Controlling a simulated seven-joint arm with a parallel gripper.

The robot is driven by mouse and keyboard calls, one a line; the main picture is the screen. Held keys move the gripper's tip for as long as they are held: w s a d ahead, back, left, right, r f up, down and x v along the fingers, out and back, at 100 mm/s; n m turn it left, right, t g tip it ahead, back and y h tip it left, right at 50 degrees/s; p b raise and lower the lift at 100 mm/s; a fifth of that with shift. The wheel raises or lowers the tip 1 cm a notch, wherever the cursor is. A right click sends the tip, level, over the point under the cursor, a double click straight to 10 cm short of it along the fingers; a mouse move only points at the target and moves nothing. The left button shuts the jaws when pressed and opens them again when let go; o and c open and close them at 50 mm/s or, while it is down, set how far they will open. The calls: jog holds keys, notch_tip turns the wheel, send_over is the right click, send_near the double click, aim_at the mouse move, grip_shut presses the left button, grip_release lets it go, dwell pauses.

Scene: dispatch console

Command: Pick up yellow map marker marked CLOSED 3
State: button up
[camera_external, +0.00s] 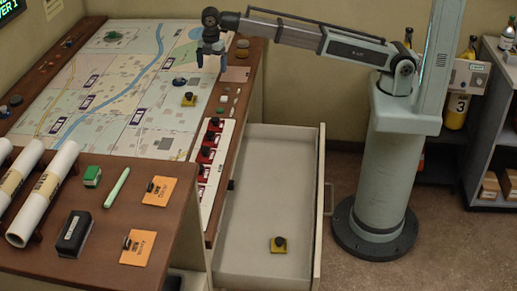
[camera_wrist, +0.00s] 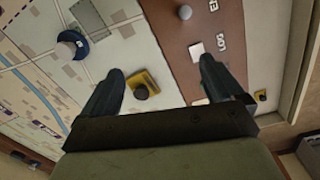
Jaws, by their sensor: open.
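A yellow marker with a dark knob (camera_external: 189,101) stands on the map, left of and below my gripper in the external view. It also shows in the wrist view (camera_wrist: 147,78), between the fingers but closer to the left one. A second yellow marker with a dark knob (camera_external: 278,248) lies in the open drawer; a small yellow piece in the wrist view (camera_wrist: 261,95) appears to be it. No lettering is readable on either, so I cannot tell which is CLOSED 3. My gripper (camera_external: 211,66) is open and empty above the map's right edge; its spread fingers show in the wrist view (camera_wrist: 161,65).
A dark blue piece (camera_wrist: 73,42) sits on the map near the yellow marker. Small white pieces (camera_external: 222,99) lie on the wooden border. Red switches (camera_external: 209,139) line the panel in front. The pulled-out drawer (camera_external: 262,185) is mostly bare.

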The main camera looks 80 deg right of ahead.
notch_tip(320, 180, up, 4)
jog(key=f+n, duration=0.1)
jog(key=n, duration=0.1)
send_over(189, 94)
jog(key=f, duration=0.8)
jog(key=shift+s+a, duration=0.15)
jog(key=shift+a, duration=0.15)
jog(key=shift+d+f, duration=0.2)
jog(key=shift+f, duration=1.1)
jog(key=shift+d+f, duration=0.15)
jog(key=shift+f, duration=1.15)
jog(key=shift+c, duration=0.2)
jog(key=c, duration=1.2)
jog(key=shift+r, duration=0.15)
